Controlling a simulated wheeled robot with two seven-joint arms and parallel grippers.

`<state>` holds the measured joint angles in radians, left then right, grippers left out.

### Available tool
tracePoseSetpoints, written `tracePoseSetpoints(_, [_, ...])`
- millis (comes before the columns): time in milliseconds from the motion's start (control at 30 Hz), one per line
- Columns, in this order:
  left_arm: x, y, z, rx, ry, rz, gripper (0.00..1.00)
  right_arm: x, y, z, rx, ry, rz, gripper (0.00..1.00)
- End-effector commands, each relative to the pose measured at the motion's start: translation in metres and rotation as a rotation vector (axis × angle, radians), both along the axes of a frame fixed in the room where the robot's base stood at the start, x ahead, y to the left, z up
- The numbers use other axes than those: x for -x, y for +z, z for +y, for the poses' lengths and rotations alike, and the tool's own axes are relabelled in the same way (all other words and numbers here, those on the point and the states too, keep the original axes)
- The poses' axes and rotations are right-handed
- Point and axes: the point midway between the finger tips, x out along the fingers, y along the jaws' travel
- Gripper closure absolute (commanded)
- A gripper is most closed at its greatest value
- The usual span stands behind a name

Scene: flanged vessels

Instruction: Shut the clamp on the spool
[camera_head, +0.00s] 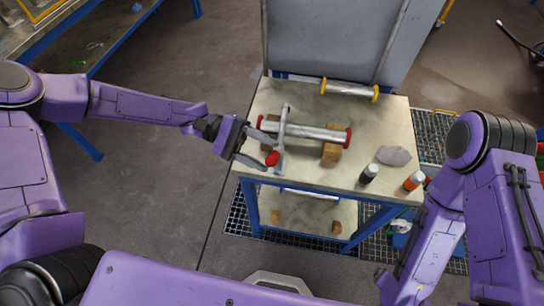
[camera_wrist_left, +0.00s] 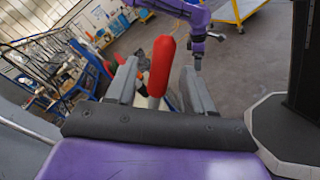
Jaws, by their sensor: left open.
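The spool (camera_head: 312,132), a bare metal pipe with red ends, lies on wooden blocks (camera_head: 331,153) on the metal-topped table. The clamp (camera_head: 282,128), a silver piece with a red handle (camera_head: 272,158), is at the spool's left part; I cannot tell how far its jaws are apart. My left gripper (camera_head: 262,151) is open at the table's left edge, by the red handle. In the left wrist view the red handle (camera_wrist_left: 161,66) stands between the two spread fingers (camera_wrist_left: 160,88), with gaps on both sides.
A yellow-ended pipe (camera_head: 349,90) lies at the table's back, before a grey panel (camera_head: 333,38). A grey stone-like lump (camera_head: 393,155), a black-bodied bottle (camera_head: 369,173) and an orange-banded one (camera_head: 413,180) stand at the right. The table's front middle is clear.

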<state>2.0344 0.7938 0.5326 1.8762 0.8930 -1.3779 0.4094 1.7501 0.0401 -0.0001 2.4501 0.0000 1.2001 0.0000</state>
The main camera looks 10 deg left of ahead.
Motion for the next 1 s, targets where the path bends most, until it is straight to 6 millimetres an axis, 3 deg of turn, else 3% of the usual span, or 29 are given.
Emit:
tracePoseSetpoints(100, [-0.011,-0.003,0.030,0.001,0.006,-0.003,0.48,0.000,-0.013,0.000,0.000,0.000,0.000,0.13])
tracePoseSetpoints(300, [-0.022,0.000,0.064,0.001,0.003,-0.002,0.48,0.000,-0.021,0.000,0.000,0.000,0.000,0.13])
tracePoseSetpoints(633, [-0.024,0.002,0.072,0.000,0.001,0.000,0.48,0.000,-0.022,0.000,0.000,0.000,0.000,0.13])
tracePoseSetpoints(667, [-0.024,0.002,0.072,0.000,0.001,0.000,0.54,0.000,-0.022,0.000,0.000,0.000,0.000,0.13])
tracePoseSetpoints(733, [-0.024,-0.002,0.069,-0.013,0.005,0.010,0.77,0.000,-0.022,0.000,0.000,0.000,0.000,0.13])
tracePoseSetpoints(800, [-0.020,-0.020,0.058,-0.064,0.023,0.048,1.00,0.000,-0.022,0.000,0.000,0.000,0.000,0.13])
tracePoseSetpoints(867, [-0.014,-0.049,0.042,-0.155,0.053,0.098,1.00,0.000,-0.023,0.000,0.000,0.000,0.000,0.13])
tracePoseSetpoints(967, [0.012,-0.125,0.019,-0.402,0.120,0.174,1.00,0.000,-0.025,0.000,0.000,0.000,0.000,0.13])
tracePoseSetpoints(1000, [0.028,-0.159,0.015,-0.523,0.144,0.188,1.00,0.000,-0.026,0.000,0.000,0.000,0.000,0.13])
